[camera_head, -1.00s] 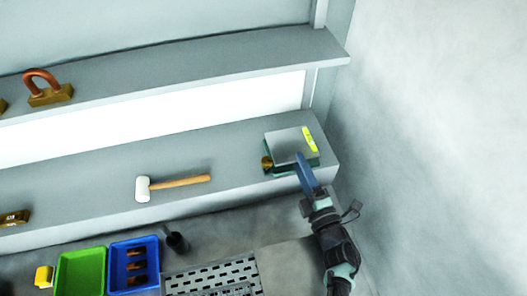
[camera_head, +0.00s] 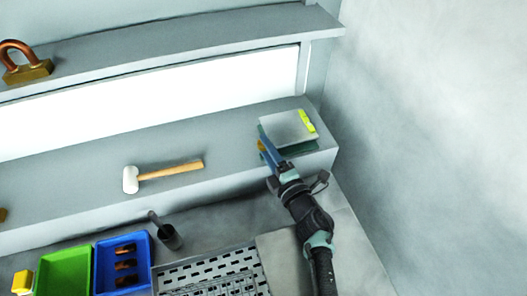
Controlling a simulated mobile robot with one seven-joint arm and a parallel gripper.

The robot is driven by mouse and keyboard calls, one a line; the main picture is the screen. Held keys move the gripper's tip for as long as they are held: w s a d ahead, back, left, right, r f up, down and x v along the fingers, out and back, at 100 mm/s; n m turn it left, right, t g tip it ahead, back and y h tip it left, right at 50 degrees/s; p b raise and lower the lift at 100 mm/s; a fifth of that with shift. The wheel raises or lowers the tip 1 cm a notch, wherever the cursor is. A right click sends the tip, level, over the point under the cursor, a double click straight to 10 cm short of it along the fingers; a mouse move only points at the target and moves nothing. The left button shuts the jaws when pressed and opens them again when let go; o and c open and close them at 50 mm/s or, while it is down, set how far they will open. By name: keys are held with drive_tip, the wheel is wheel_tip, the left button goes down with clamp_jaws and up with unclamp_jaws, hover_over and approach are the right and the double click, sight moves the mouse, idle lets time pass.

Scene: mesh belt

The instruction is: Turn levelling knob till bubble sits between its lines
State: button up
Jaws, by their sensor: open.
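The levelling plate (camera_head: 285,129) is a flat grey square on a green base at the right end of the lower shelf. A yellow-green bubble vial (camera_head: 307,120) lies along its right edge; the bubble and its lines are too small to make out. The brass levelling knob (camera_head: 261,146) shows only as a sliver at the plate's left front corner, mostly hidden behind my gripper. My gripper (camera_head: 266,148) has blue fingers reaching up to that corner. It is open, and I cannot tell whether the fingers touch the knob.
A white-headed mallet (camera_head: 165,174) lies left on the lower shelf (camera_head: 70,185). Below are a dark cup (camera_head: 170,238), a blue tray (camera_head: 104,283) with brown parts, a green tray (camera_head: 62,275) and a slotted metal plate (camera_head: 205,272). A wall (camera_head: 440,130) bounds the right side.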

drive_tip(key=shift+b+x, duration=0.55)
drive_tip(key=shift+x, duration=0.45)
drive_tip(key=shift+r, duration=0.1)
drive_tip(key=shift+c, duration=0.2)
drive_tip(key=shift+s, duration=0.1)
clamp_jaws()
